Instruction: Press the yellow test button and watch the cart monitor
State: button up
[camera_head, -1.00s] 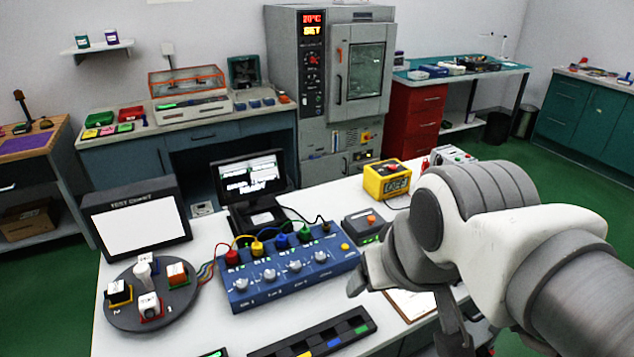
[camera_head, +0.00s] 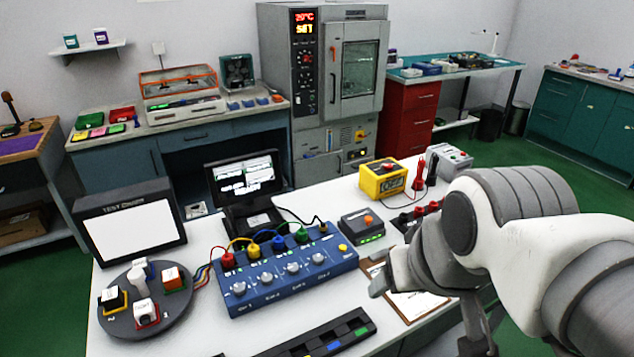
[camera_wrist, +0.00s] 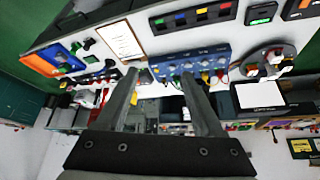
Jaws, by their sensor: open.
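The yellow test button (camera_head: 343,247) is on the right end of a blue box (camera_head: 290,285) with several knobs and coloured plugs, on the white table. It looks unobstructed in the head view. The blue box also shows in the wrist view (camera_wrist: 195,62). My gripper (camera_wrist: 160,76) is open and empty in the wrist view, its two fingers apart, with the box beyond them. In the head view my arm is right of the box, with the gripper mostly hidden. A small black monitor (camera_head: 243,178) shows white text too blurred to read. I cannot tell whether it is the cart monitor.
A display with a blank white panel (camera_head: 130,228) and a round dark tray (camera_head: 180,318) with cubes stand left of the box. A small grey box (camera_head: 362,229), a yellow meter (camera_head: 392,179) and a clipboard (camera_head: 418,307) are on its right. A dark strip (camera_head: 322,338) lies in front.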

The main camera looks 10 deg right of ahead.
grip_shut()
dwell(1.5)
